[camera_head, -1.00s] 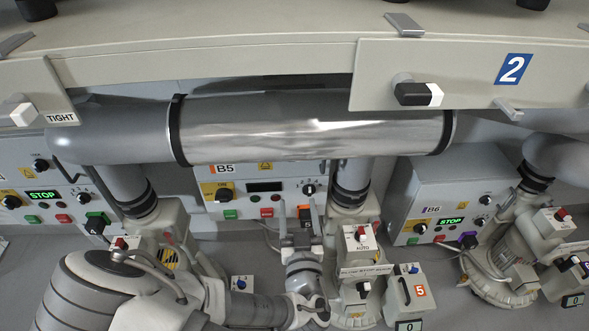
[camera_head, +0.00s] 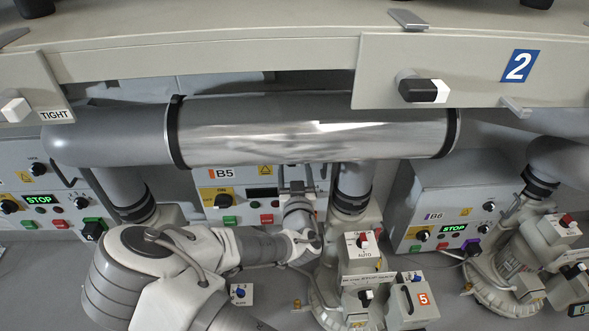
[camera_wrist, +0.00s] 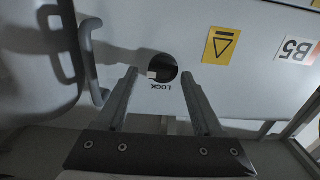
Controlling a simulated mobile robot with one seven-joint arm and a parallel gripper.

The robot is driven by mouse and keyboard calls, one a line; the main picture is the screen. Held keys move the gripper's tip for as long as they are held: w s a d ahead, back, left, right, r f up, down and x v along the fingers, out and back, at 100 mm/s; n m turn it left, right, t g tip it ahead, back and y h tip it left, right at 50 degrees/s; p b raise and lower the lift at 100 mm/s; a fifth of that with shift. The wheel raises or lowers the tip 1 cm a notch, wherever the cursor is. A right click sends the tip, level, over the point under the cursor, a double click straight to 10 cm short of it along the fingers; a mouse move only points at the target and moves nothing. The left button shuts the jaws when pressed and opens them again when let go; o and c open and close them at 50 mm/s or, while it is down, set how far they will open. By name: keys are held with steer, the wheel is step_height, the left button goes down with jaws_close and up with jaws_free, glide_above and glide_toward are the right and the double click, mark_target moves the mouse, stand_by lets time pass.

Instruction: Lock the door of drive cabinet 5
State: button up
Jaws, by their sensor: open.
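Drive cabinet B5 (camera_head: 204,179) is a light grey box under the big duct; its front fills the wrist view (camera_wrist: 250,93), upside down. A round black lock knob (camera_wrist: 165,62) with a small pale mark on its left side sits on that front, above an inverted LOCK label (camera_wrist: 174,86). My gripper (camera_head: 297,180) is at the right part of the cabinet front and hides the knob in the head view. In the wrist view my gripper (camera_wrist: 158,73) is open, with one finger on each side of the knob. Whether they touch it cannot be told.
A shiny duct (camera_head: 310,130) runs just above the cabinet. A grey vertical pipe (camera_head: 351,184) stands close right of my gripper. A curved grey handle (camera_wrist: 90,60) shows left of the fingers. Cabinet B6 (camera_head: 450,195) is further right. A blower unit marked 5 (camera_head: 412,300) stands below.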

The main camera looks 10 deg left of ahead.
jaws_close()
stand_by(0.5)
steer(key=shift+s+a+r+n+p, duration=0.1)
steer(key=shift+a+n+p, duration=0.1)
steer(key=shift+n, duration=2.75)
steer(key=shift+a+f+n+p, duration=0.1)
steer(key=shift+n+p, duration=0.1)
steer(key=shift+n, duration=2.8)
steer(key=shift+s+a+r+n+p, duration=0.1)
steer(key=shift+n+p, duration=0.1)
steer(key=shift+n, duration=2.75)
